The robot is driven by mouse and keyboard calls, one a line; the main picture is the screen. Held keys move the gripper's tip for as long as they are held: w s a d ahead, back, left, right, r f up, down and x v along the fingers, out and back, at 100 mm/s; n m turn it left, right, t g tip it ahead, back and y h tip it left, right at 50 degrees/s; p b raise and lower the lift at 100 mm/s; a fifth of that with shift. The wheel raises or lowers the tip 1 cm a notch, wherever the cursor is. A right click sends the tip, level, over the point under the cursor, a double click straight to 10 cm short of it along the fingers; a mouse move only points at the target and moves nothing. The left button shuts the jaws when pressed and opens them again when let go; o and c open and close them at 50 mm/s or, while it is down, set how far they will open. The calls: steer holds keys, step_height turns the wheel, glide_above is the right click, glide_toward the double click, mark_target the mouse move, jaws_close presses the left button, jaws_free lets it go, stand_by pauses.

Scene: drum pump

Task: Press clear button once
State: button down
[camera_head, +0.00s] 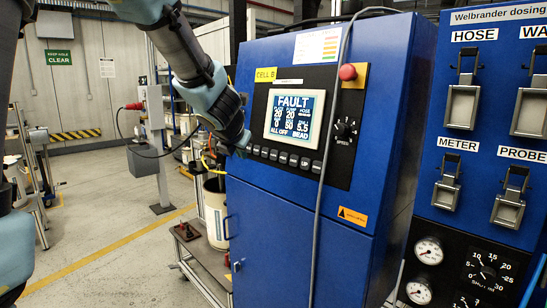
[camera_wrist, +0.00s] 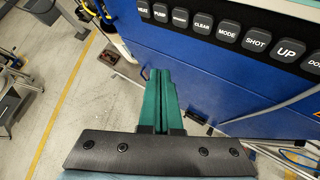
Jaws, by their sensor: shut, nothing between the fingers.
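The clear button (camera_wrist: 203,23) is a dark key with white lettering in the wrist view, in the row at the top, left of the mode button (camera_wrist: 227,32). In the head view the button row (camera_head: 294,160) runs under the lit screen, with labels too small to read. My gripper (camera_wrist: 159,72) is shut and empty, its green fingers together in front of the blue cabinet face. In the wrist view its tips appear below and left of the clear button, apart from it. In the head view my gripper (camera_head: 241,148) is by the row's left end; its fingertips are hard to make out.
The screen (camera_head: 295,118) on the blue cabinet (camera_head: 290,220) reads FAULT. A red knob (camera_head: 347,72) and a speed dial (camera_head: 345,129) are on the panel's right. A grey hose (camera_head: 324,170) hangs across the cabinet front. A white drum (camera_head: 215,212) stands at its left.

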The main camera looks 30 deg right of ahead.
steer(key=shift+d, duration=0.1)
steer(key=p, duration=0.2)
glide_toward(270, 157)
steer(key=shift+a+x, duration=0.25)
steer(key=shift+x, duration=1)
steer(key=shift+a+x, duration=0.2)
steer(key=shift+x, duration=1.05)
steer(key=shift+w+d+f+p, duration=0.15)
steer(key=shift+w+f+p, duration=0.05)
steer(key=shift+w+p, duration=0.1)
steer(key=shift+d, duration=0.25)
steer(key=shift+w+d+f, duration=0.1)
steer(key=shift+w+d, duration=0.05)
steer(key=shift+d, duration=0.25)
stand_by(0.3)
steer(key=shift+a, duration=0.1)
steer(key=shift+s+a, duration=0.25)
steer(key=shift+a, duration=0.45)
steer(key=shift+s+a+r+b, duration=0.2)
steer(key=shift+a+b, duration=0.1)
steer(key=shift+a, duration=0.5)
steer(key=shift+s+a+r+b, duration=0.25)
steer(key=shift+a+b, duration=0.1)
steer(key=shift+a, duration=0.45)
steer(key=shift+s+a+r+b, duration=0.2)
steer(key=shift+a+b, duration=0.1)
steer(key=shift+a, duration=0.5)
